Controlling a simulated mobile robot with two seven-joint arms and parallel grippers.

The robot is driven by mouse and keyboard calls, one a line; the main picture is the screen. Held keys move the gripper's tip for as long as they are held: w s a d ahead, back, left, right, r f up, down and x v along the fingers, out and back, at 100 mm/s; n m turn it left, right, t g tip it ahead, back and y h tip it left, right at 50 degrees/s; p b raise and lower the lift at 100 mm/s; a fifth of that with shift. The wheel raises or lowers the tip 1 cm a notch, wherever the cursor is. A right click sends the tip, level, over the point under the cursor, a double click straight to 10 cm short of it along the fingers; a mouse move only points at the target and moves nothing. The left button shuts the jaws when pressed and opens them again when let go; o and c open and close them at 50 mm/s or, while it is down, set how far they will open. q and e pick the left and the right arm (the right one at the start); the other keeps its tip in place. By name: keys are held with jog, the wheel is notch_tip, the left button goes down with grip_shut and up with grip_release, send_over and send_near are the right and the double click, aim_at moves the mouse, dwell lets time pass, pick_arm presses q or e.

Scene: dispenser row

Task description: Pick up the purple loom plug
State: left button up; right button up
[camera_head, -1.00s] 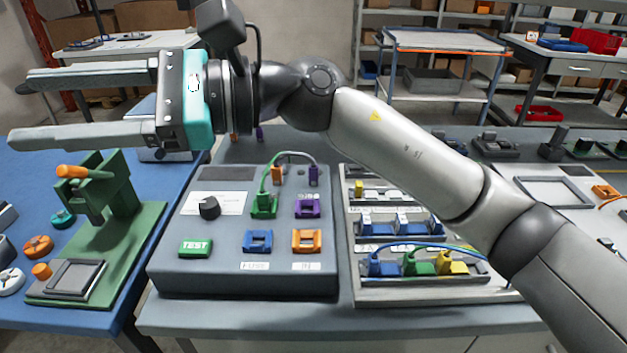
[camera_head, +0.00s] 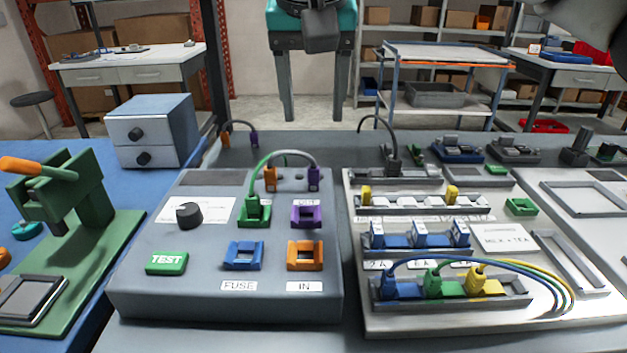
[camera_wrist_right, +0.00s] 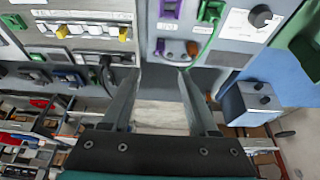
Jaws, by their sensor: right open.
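A purple plug (camera_head: 313,179) stands at the back of the grey test box (camera_head: 205,290), beside an orange plug (camera_head: 270,179); a grey cable arches there. The purple plug also shows in the right wrist view (camera_wrist_right: 160,47). A second purple plug (camera_head: 253,139) is farther back on the bench, joined by a dark cable to an orange one (camera_head: 225,140). I cannot tell from the pictures which is the loom plug. My right gripper (camera_head: 314,119) is open and empty, fingers pointing down, above and behind the box; it also shows in the wrist view (camera_wrist_right: 160,71). My left gripper is out of view.
The box carries a purple socket (camera_head: 306,216), a green plug (camera_head: 257,210) with a green cable, and blue and orange sockets. A plug board (camera_head: 480,322) stands to the right. A green press (camera_head: 60,205) and a grey-blue drawer unit (camera_head: 152,130) are left.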

jog(key=b, duration=0.2)
send_over(314, 168)
jog(key=s, duration=0.3)
notch_tip(314, 168, down, 7)
jog(key=shift+a+f, duration=0.1)
jog(key=shift+b+x, duration=0.75)
jog(key=shift+x, duration=0.65)
jog(key=x, duration=0.1)
jog(key=b+x, duration=0.1)
jog(key=x, duration=0.1)
jog(key=shift+w, duration=0.2)
jog(key=shift+w+f+b, duration=0.25)
jog(key=shift+f+b, duration=0.05)
jog(key=shift+f, duration=0.1)
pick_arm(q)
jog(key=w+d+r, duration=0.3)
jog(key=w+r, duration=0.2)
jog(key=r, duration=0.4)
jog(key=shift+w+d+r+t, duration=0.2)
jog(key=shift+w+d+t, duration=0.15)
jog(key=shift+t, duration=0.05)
pick_arm(e)
jog(key=shift+c, duration=0.2)
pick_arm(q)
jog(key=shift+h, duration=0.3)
pick_arm(e)
grip_shut()
